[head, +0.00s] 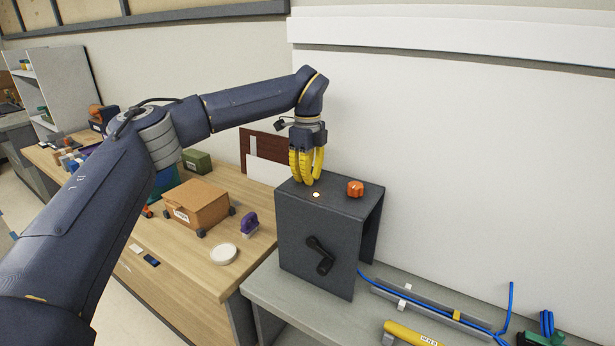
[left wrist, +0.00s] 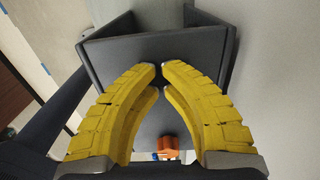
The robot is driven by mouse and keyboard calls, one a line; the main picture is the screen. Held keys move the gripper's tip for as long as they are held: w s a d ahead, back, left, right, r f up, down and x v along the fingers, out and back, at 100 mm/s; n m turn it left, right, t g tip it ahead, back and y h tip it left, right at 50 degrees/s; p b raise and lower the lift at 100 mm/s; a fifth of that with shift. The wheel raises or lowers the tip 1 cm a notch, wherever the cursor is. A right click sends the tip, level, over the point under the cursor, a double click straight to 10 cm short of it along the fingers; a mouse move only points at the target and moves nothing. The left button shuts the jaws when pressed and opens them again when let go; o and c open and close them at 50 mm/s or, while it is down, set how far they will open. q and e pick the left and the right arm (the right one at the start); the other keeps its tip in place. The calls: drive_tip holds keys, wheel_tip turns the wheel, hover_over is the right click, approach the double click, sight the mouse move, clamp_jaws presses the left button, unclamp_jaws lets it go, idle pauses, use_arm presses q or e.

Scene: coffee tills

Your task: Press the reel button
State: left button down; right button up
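A dark grey box (head: 325,235) stands on the grey bench, with a black crank handle (head: 320,255) on its front. A small, pale round button with an orange rim (head: 316,195) is on the box's top near the front edge. An orange knob-like piece (head: 355,188) sits on the top further right; it also shows in the left wrist view (left wrist: 170,143). I cannot tell which is the reel button. My left gripper (head: 308,180) points down just above the box top, behind the pale button. Its yellow fingertips (left wrist: 160,70) are drawn together with nothing between them. My right gripper is out of view.
The grey bench (head: 262,292) holds blue cable in a grey channel (head: 425,306) and a yellow tool-like item (head: 410,334) at right. The wooden table at left holds a cardboard box (head: 197,205), a purple item (head: 249,225) and a white disc (head: 223,254). A white wall stands behind the box.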

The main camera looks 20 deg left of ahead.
use_arm(q)
drive_tip(key=shift+s+f, duration=0.1)
drive_tip(key=shift+f, duration=0.3)
drive_tip(key=shift+r, duration=0.15)
drive_tip(key=shift+r, duration=0.9)
drive_tip(key=shift+r, duration=0.1)
drive_tip(key=shift+r, duration=3.5)
